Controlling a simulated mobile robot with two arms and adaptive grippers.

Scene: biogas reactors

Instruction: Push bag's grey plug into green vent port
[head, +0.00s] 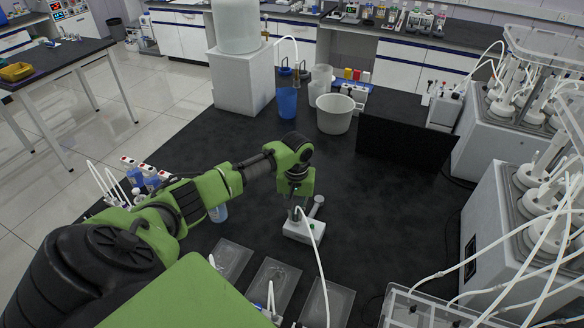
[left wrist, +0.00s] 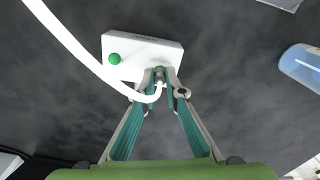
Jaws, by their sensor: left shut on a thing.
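A white box (head: 303,230) stands on the dark bench under my left gripper (head: 296,212). In the left wrist view the box (left wrist: 150,48) shows the round green vent port (left wrist: 114,58) on its left part. My left gripper (left wrist: 167,88) is shut on the grey plug (left wrist: 159,73), from which a white tube (left wrist: 75,45) curves off to the upper left. The plug is at the box's near edge, right of the green port and apart from it in the picture; its height cannot be told. Clear flat bags (head: 274,283) lie at the bench's front. My right gripper is not in view.
Blue-capped bottles (head: 135,178) stand at the left bench edge. A blue cup (head: 287,102), a white bucket (head: 335,114) and a black panel (head: 405,145) stand further back. Reactors with many tubes (head: 530,215) fill the right side. The bench between is clear.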

